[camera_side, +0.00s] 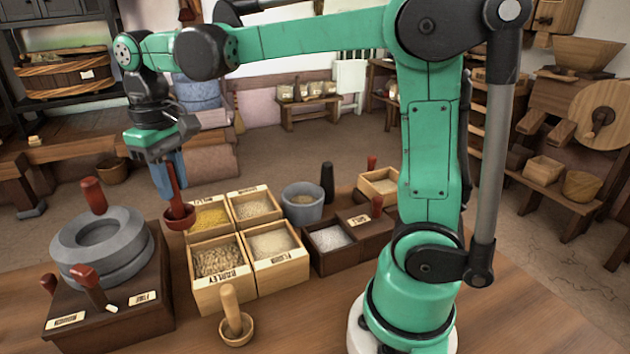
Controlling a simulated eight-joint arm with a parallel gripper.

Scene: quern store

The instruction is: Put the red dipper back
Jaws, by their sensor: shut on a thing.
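The red dipper (179,216) hangs upright, bowl down, from my gripper (169,178). My gripper has blue fingers and is shut on the dipper's handle. The bowl is at the left edge of the grain bins, beside the yellow millet bin (190,232) in the picture. I cannot tell whether it touches the bin's rim. A dark wooden block (367,236) with a label that seems to read SALT stands right of the bins, joined to or against a box of white grains (314,262). A holder made for the dipper cannot be made out.
A grey quern (140,262) with a red handle (93,196) stands left on a dark base with red-knobbed levers. Barley (205,297) and flour (285,285) bins stand in front. A grey bowl (302,212), dark pestle (327,182) and small mortar (236,336) are near.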

